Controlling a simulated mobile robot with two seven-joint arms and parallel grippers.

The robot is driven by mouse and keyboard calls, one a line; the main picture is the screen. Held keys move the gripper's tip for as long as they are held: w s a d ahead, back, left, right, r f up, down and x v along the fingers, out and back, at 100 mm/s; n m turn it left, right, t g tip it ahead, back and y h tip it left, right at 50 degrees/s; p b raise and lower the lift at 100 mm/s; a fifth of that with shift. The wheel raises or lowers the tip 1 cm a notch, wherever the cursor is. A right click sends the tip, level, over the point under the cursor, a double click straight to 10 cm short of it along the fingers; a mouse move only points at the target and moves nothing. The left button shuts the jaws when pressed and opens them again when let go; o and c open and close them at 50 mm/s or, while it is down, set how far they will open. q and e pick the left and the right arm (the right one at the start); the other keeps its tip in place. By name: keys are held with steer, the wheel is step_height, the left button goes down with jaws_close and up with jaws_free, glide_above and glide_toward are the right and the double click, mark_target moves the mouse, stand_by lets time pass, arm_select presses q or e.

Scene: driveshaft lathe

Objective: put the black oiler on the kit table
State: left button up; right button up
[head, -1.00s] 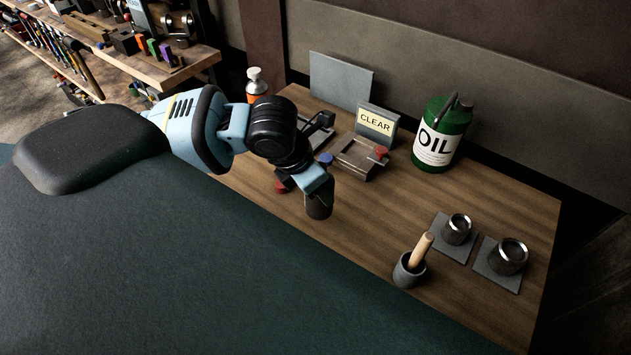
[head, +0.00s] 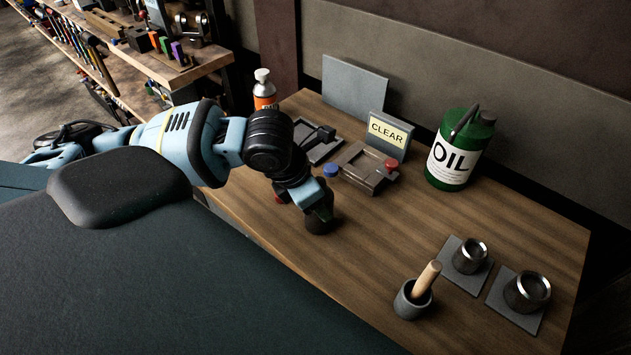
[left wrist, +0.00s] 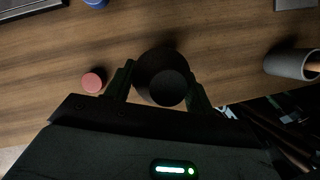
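The black oiler (head: 319,222) is a dark round can at the front middle of the wooden kit table (head: 375,230). In the left wrist view the oiler (left wrist: 160,62) shows from above as a dark disc between the two fingers. My left gripper (head: 318,208) has its fingers close against both sides of it; it also shows in the left wrist view (left wrist: 160,88). The oiler looks upright and at or very near the tabletop; its base contact is hard to see. My right gripper is in neither current view.
A red round piece (left wrist: 93,82) is left of the gripper. Behind are a fixture with red and blue knobs (head: 362,168), a CLEAR sign (head: 388,132) and a green OIL can (head: 459,150). A grey mortar (head: 411,303) and two metal cups on plates stand right. The table between is clear.

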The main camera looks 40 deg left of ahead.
arm_select(q)
steer(key=shift+o, duration=1.2)
steer(key=shift+s, duration=0.1)
steer(key=shift+o, duration=0.8)
arm_select(e)
steer(key=shift+s+f, duration=0.1)
arm_select(q)
steer(key=shift+r, duration=0.15)
steer(key=p+v, duration=0.1)
steer(key=v, duration=1.1)
steer(key=shift+p, duration=0.3)
arm_select(e)
steer(key=shift+w+d+r, duration=0.1)
steer(key=shift+w+r, duration=0.25)
steer(key=shift+r, duration=0.2)
steer(key=shift+w+d+r, duration=0.1)
steer(key=shift+w+r, duration=0.25)
steer(key=shift+r, duration=0.2)
